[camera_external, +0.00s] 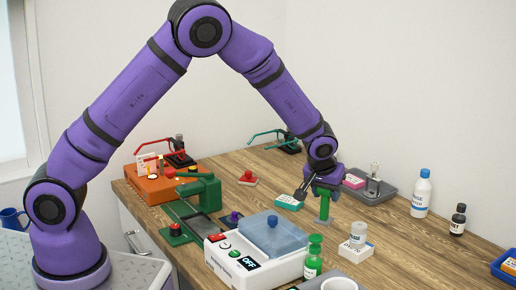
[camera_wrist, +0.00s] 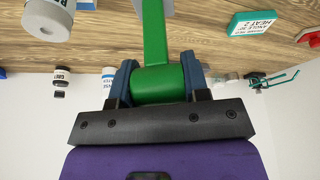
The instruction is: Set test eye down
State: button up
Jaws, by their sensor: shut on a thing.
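My gripper (camera_external: 324,186) is shut on a green piece (camera_external: 324,208) above the right half of the wooden table. In the wrist view, my gripper's two dark blue fingers (camera_wrist: 157,80) sit on either side of the green piece's thick round end. A narrower green bar (camera_wrist: 154,34) runs from that end toward the table, with a bit of grey at its far end. In the external view the piece hangs upright below the fingers. I cannot tell whether its foot touches the table. No label shows that it is the test eye.
A white machine (camera_external: 262,262) marked OFF with a blue lid (camera_external: 270,236) stands in front. A green bottle (camera_external: 313,258) and white jar (camera_external: 358,234) are near. A teal box (camera_external: 288,202) lies behind left, a grey tray (camera_external: 378,194) behind right. Bare wood lies between.

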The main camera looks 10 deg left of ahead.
jog(key=shift+w+d+f+m+g+h, duration=0.25)
jog(key=shift+w+d+f+m, duration=0.7)
jog(key=shift+w+d, duration=1.05)
jog(key=shift+w+d+f+m+g+h, duration=0.25)
jog(key=shift+w+d+f+m, duration=0.7)
jog(key=shift+d, duration=1.7)
jog(key=shift+w+d+f+m+g+h, duration=0.1)
jog(key=shift+w+d+f+m+h, duration=0.2)
jog(key=shift+w+d+f+m, duration=1.25)
jog(key=shift+w+d+r+n, duration=0.25)
jog(key=shift+d+n, duration=0.15)
jog(key=shift+n, duration=0.1)
jog(key=shift+w+d+r+n, duration=0.15)
jog(key=shift+w+d+n, duration=0.1)
jog(key=shift+d+n, duration=0.2)
jog(key=o, duration=1)
jog(key=shift+f, duration=0.1)
